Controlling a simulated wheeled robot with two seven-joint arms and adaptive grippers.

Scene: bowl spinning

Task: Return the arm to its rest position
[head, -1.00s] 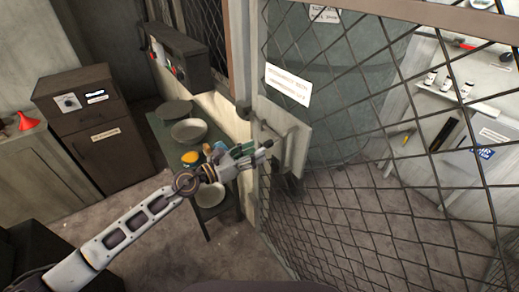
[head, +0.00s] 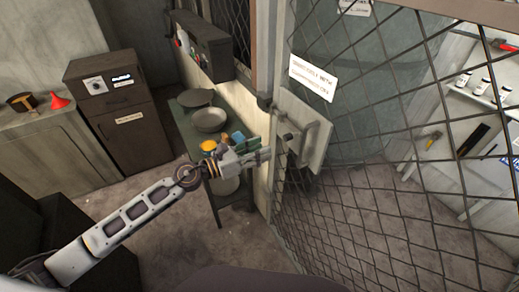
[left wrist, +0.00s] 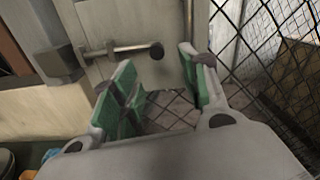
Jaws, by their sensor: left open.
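My left arm (head: 135,218) reaches in from the lower left in the head view. Its gripper (head: 262,153) is in front of the mesh door's lock plate (head: 306,128), close to the door handle (head: 312,140). In the left wrist view the two green-padded fingers (left wrist: 165,90) are spread apart with nothing between them. The dark-knobbed handle (left wrist: 130,49) shows beyond the fingers, and the gripper looks apart from it. My right gripper is not in view.
A narrow table (head: 188,132) with bowls (head: 210,119) and a yellow item (head: 208,145) stands behind my gripper. The mesh door (head: 400,190) fills the right. A brown cabinet (head: 122,110) and a counter with a red funnel (head: 59,101) stand left. Open floor lies between.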

